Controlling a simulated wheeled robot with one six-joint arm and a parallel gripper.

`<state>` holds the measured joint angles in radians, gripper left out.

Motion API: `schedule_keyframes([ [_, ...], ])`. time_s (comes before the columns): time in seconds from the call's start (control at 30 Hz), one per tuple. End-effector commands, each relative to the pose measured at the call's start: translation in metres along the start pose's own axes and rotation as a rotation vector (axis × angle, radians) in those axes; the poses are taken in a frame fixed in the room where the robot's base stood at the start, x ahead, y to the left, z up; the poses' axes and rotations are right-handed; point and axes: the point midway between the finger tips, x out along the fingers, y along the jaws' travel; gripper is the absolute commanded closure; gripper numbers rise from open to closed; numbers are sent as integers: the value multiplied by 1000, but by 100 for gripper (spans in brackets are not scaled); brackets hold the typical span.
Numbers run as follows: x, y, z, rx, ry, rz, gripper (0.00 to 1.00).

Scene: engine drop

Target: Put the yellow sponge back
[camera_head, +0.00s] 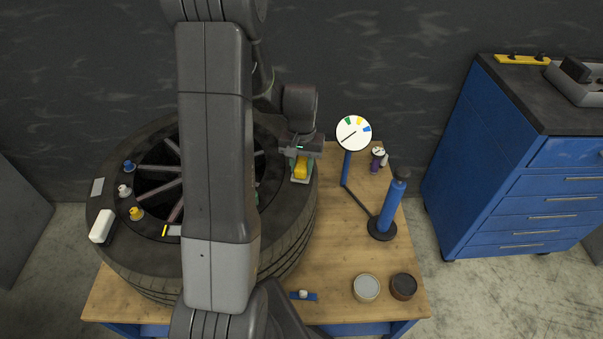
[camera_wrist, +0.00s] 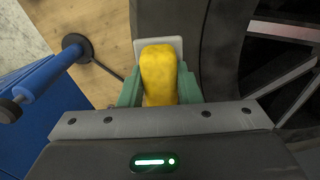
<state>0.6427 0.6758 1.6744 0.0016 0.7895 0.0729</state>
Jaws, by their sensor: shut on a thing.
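The yellow sponge (camera_head: 300,169) is between the green fingers of my gripper (camera_head: 301,165), at the right side of the tyre (camera_head: 285,235). In the wrist view the sponge (camera_wrist: 158,72) sits upright in the picture, with a green finger (camera_wrist: 131,88) on each side, and my gripper (camera_wrist: 160,92) is shut on it. A pale grey square plate (camera_wrist: 174,45) shows behind and beneath the sponge, near the tyre's edge. I cannot tell whether the sponge touches the plate.
The tyre lies flat on a wooden bench (camera_head: 340,235). Blue, white and yellow caps and a white block (camera_head: 102,226) lie on its left side. A dial gauge (camera_head: 353,133), a blue pump (camera_head: 391,207) and two tins stand to the right. A blue cabinet (camera_head: 525,190) is farther right.

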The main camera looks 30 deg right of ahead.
Motion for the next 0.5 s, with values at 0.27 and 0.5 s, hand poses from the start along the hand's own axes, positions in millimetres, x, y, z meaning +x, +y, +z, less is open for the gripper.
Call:
schedule_keyframes([
  [0.27,34,0,1,0,-2,-1,88],
  [0.5,35,0,0,0,0,-1,88],
])
